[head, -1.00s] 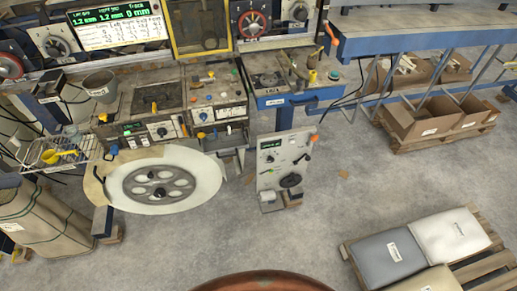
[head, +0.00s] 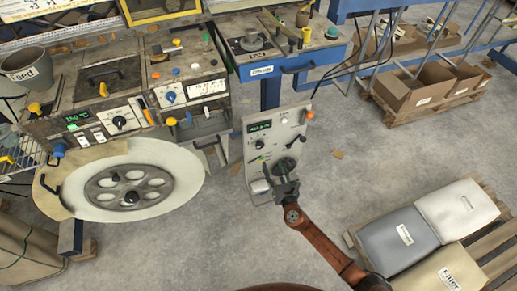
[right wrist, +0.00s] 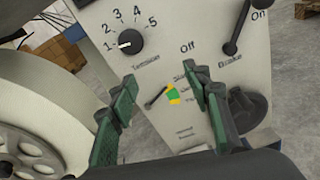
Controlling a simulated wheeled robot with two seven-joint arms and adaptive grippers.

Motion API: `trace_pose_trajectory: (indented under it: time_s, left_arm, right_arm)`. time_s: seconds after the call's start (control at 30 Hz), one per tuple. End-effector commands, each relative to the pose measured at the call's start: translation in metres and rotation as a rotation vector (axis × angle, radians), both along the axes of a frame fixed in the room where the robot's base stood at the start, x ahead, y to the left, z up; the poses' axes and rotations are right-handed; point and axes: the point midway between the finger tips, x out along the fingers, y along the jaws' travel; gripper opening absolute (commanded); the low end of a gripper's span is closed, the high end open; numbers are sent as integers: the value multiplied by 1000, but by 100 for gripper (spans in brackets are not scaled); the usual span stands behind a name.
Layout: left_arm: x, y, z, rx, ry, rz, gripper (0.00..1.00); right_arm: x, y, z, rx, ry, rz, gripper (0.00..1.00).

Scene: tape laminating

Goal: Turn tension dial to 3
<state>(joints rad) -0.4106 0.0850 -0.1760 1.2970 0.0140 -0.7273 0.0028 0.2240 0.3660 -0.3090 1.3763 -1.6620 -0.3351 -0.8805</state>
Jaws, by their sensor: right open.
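The tension dial (right wrist: 130,42) is a black round knob on the pale control panel (right wrist: 185,30), with numbers 1 to 5 around it. Its white mark points left, toward the 1. In the head view the dial (head: 260,144) is small on the standing panel (head: 252,171). My right gripper (right wrist: 160,80) is open and empty, its green-padded fingers spread in front of the panel, below and right of the dial. In the head view my right gripper (head: 285,180) is at the panel's lower right. My left gripper is not in view.
Right of the dial is the black brake lever (right wrist: 238,28); a small green-and-yellow lever marking (right wrist: 173,94) lies below. A black handwheel (right wrist: 247,110) is at lower right. A large white reel (head: 180,155) stands left of the panel.

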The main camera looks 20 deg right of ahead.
Motion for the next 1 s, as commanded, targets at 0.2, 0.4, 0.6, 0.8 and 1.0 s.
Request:
trace_pose_trajectory:
  time_s: [0.2,0.4,0.6,0.8,1.0]
  left_arm:
    - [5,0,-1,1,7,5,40]
    - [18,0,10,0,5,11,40]
    - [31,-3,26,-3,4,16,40]
    - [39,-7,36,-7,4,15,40]
    - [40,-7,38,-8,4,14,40]
  right_arm:
    - [17,25,37,-178,-109,60,45]
    - [45,27,38,-181,-113,60,45]
    - [75,27,36,-178,-109,59,45]
    - [89,27,38,-177,-109,59,45]
    - [91,28,39,-177,-109,59,45]
